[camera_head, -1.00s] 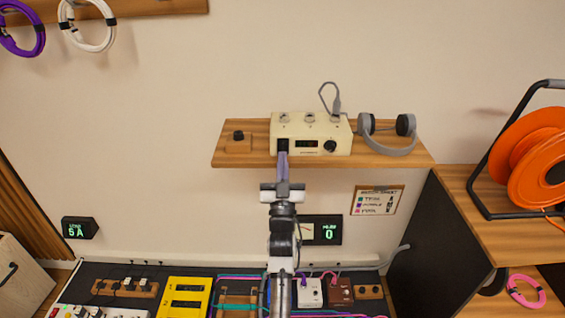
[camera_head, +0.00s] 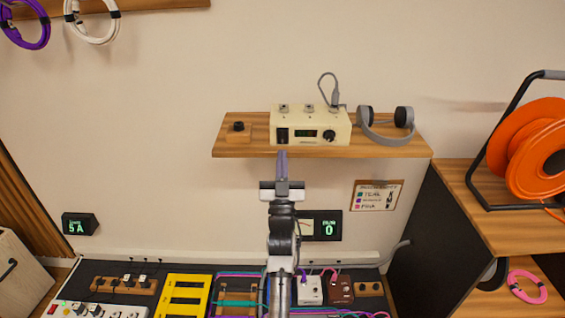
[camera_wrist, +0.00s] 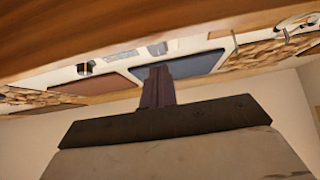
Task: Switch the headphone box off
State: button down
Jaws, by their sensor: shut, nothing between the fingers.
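The headphone box (camera_head: 323,129) is a cream unit on the wooden wall shelf. Its front has a black switch (camera_head: 283,136) at the left, a small display (camera_head: 306,134) with faint green marks, and a black knob (camera_head: 329,136) at the right. My gripper (camera_head: 282,154) is shut and empty, its fingertips in front of the shelf edge, just below the switch and apart from it in the picture. In the wrist view, the shut fingers (camera_wrist: 158,86) point ahead beneath a wooden surface; the box is not clearly seen there. The switch's position is too small to tell.
Grey headphones (camera_head: 386,128) lie right of the box, and a black knob on a wooden block (camera_head: 238,132) stands to its left. The shelf (camera_head: 340,151) juts out close to my fingertips. Below is a bench with pedals (camera_head: 310,290). An orange cable reel (camera_head: 520,145) stands at right.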

jog(key=w+f+b+v, duration=0.1)
jog(key=b+v, duration=0.3)
jog(key=v, duration=0.6)
jog(key=shift+f+b, duration=0.25)
jog(key=shift+b, duration=0.1)
